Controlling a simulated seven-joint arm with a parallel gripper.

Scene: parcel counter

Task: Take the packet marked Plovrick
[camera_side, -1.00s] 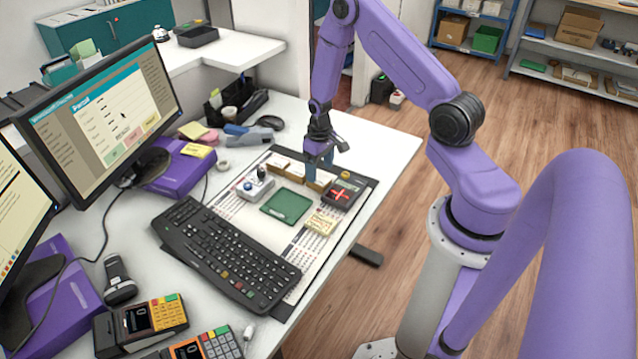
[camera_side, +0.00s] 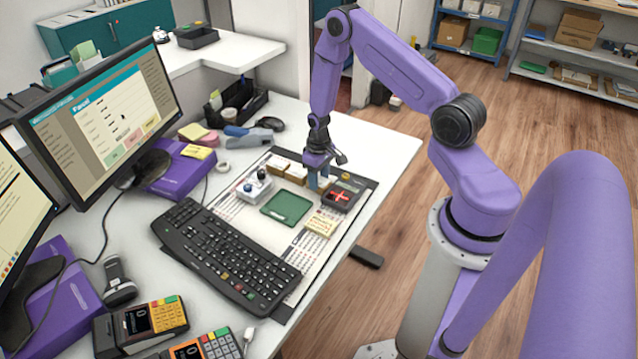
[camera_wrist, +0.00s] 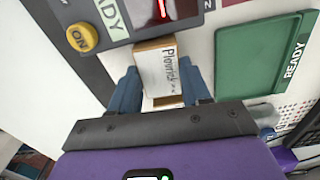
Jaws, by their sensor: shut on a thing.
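The packet marked Plovrick (camera_wrist: 157,70) is a small brown box with a white label, in the middle of the wrist view. My gripper (camera_wrist: 160,84) has its two blue fingers on either side of this packet and is shut on it. In the side view my gripper (camera_side: 319,184) is low over the mat, between the row of packets and the dark device, and hides most of the held packet. I cannot tell whether the packet is clear of the mat. Two other pale-topped packets (camera_side: 296,174) (camera_side: 278,164) stand to its left.
A dark device (camera_side: 341,197) with a red display and yellow ON button (camera_wrist: 82,37) stands close by my gripper. A green tray marked READY (camera_wrist: 258,62) lies near. A joystick box (camera_side: 254,186), yellow notes (camera_side: 321,224) and a keyboard (camera_side: 226,254) are around it.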

